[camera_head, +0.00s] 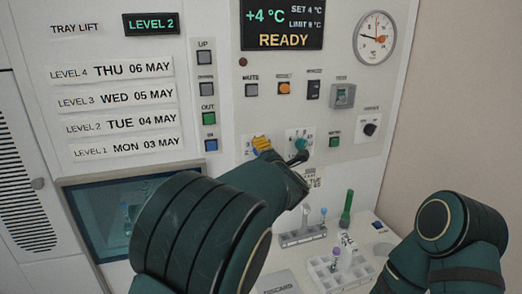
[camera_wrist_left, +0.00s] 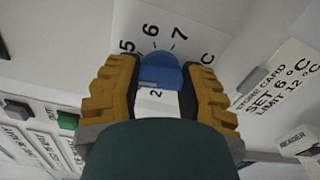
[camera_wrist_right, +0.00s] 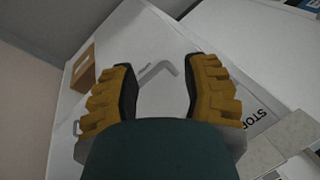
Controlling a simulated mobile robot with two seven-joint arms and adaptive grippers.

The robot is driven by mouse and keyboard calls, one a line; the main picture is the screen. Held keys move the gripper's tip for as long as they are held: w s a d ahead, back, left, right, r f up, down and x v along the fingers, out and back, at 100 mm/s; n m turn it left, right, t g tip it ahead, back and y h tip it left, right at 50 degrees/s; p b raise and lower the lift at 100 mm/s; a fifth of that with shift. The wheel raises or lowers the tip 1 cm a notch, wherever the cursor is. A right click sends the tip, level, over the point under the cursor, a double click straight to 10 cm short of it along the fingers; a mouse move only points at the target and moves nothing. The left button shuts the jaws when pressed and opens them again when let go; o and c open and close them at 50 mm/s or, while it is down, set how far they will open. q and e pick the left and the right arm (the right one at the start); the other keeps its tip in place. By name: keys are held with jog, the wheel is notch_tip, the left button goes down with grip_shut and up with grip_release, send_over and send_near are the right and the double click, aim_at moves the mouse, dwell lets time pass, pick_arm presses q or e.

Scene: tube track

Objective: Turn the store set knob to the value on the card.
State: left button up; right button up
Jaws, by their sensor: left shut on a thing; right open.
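The blue store set knob (camera_wrist_left: 160,72) sits on a white dial plate (camera_wrist_left: 135,20) marked 5, 6, 7 and C, with a 2 below it. My left gripper (camera_wrist_left: 160,85) is shut on the knob, one yellow finger on either side. In the head view the left gripper (camera_head: 262,144) hides most of the knob; where its pointer stands is unclear. The store card (camera_wrist_left: 285,85) reads SET 6 °C, LIMIT 12 °C. The display (camera_head: 283,24) reads +4 °C, SET 4 °C, LIMIT 8 °C, READY. My right gripper (camera_wrist_right: 160,85) is open and empty.
A teal knob (camera_head: 300,145) is just right of the left gripper on the panel. Below are a tube rack (camera_head: 302,235), a white tray (camera_head: 340,270) and a green-capped upright tube (camera_head: 346,208). A grey L-shaped piece (camera_wrist_right: 160,72) shows beyond the right fingers.

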pick_arm(q)
jog(key=m+p, duration=0.1)
jog(key=m, duration=0.2)
jog(key=m+p, duration=0.1)
jog(key=shift+a+r+m+p, duration=0.1)
jog(key=shift+r+m+p, duration=0.15)
jog(key=shift+m+p, duration=0.1)
jog(key=m+p, duration=0.3)
jog(key=m, duration=0.2)
jog(key=shift+m+p, duration=1.35)
jog(key=shift+m, duration=0.6)
jog(key=o, duration=1.2)
jog(key=shift+w+f, duration=0.1)
